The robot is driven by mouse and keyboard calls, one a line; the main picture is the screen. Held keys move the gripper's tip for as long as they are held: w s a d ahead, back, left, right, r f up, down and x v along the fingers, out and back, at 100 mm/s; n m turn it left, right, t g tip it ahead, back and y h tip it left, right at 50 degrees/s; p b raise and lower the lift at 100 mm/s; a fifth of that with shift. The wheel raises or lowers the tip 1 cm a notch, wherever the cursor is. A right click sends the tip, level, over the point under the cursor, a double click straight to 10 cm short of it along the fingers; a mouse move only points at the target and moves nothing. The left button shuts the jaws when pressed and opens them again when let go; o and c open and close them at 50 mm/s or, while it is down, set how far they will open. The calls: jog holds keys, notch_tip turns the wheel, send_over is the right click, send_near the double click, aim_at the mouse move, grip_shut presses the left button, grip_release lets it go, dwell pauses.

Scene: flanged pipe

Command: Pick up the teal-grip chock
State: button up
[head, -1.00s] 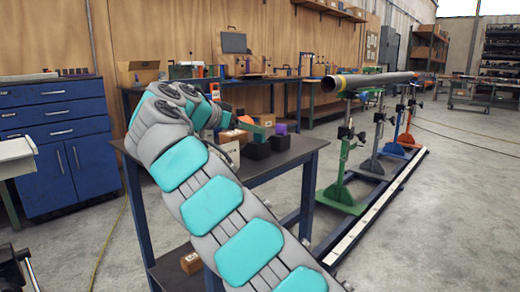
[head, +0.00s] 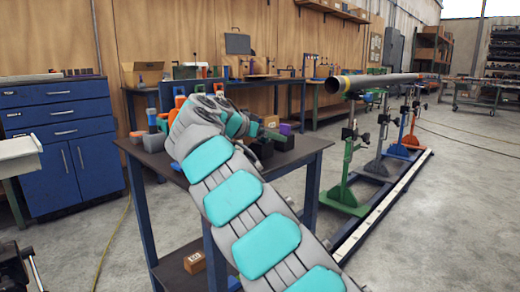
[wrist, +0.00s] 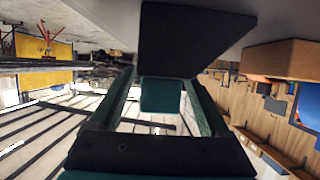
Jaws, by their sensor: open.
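The teal-grip chock shows in the wrist view as a dark block (wrist: 190,38) with a teal grip (wrist: 160,95). The teal grip lies between the two dark green fingers of my gripper (wrist: 162,100). The fingers are open, with a visible gap on each side of the grip. In the head view my arm reaches over the dark table (head: 300,150), and its wrist hides most of my gripper and the target chock.
Dark chocks stand at the table's right, one with a purple grip (head: 285,129). A blue-grip chock (head: 152,120) and an orange item (head: 136,134) stand left of my wrist. A brown box (head: 271,121) is behind. A long pipe (head: 385,80) rests on stands to the right.

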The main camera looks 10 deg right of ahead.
grip_shut()
dwell(0.5)
